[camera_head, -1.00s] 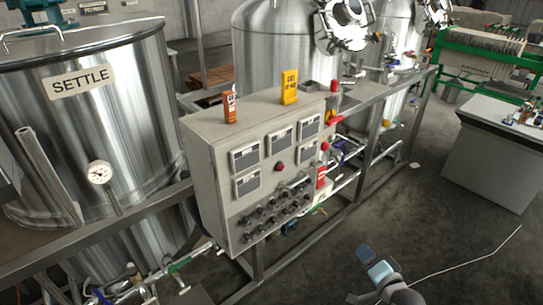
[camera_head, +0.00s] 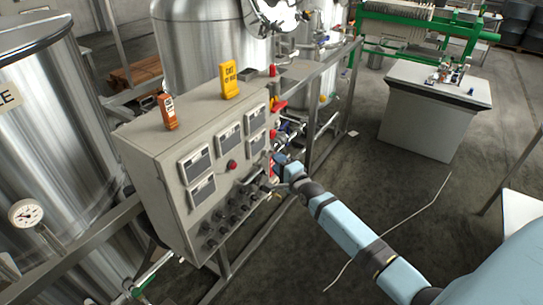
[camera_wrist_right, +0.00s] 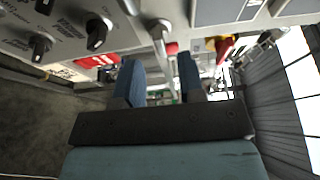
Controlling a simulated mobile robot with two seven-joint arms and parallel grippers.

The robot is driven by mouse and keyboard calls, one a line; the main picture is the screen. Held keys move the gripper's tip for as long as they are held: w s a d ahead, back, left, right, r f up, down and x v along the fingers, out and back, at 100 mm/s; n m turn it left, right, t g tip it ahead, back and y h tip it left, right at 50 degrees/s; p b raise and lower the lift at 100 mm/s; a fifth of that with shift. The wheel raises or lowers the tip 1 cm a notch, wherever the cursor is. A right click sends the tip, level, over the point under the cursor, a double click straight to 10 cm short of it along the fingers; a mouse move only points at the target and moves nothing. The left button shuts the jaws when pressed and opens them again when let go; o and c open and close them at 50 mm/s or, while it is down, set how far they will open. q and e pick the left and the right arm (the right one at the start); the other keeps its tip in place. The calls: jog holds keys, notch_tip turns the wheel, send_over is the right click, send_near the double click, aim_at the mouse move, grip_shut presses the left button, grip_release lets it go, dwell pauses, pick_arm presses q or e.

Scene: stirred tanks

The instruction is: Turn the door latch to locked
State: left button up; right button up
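The grey control cabinet (camera_head: 165,175) stands left of centre in the head view. In the right wrist view a grey metal lever (camera_wrist_right: 161,34), which looks like the door latch, sticks out from the panel face. It hangs down toward the space between my fingers. My right gripper (camera_wrist_right: 158,80) is open, its two blue fingers apart on either side of the lever's line; whether they touch it I cannot tell. In the head view the right gripper (camera_head: 282,166) is at the cabinet's right edge and hides part of it. My left gripper is not in view.
Black knobs (camera_wrist_right: 97,34) and a red label (camera_wrist_right: 97,61) are close to the right gripper. An orange device (camera_head: 167,110) and a yellow one (camera_head: 229,80) stand on the cabinet. Pipes and a metal frame (camera_head: 318,145) lie behind. The floor (camera_head: 400,200) to the right is mostly clear.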

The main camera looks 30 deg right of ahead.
aim_at(268, 154)
jog(key=w, duration=0.4)
jog(key=shift+s, duration=0.1)
grip_shut()
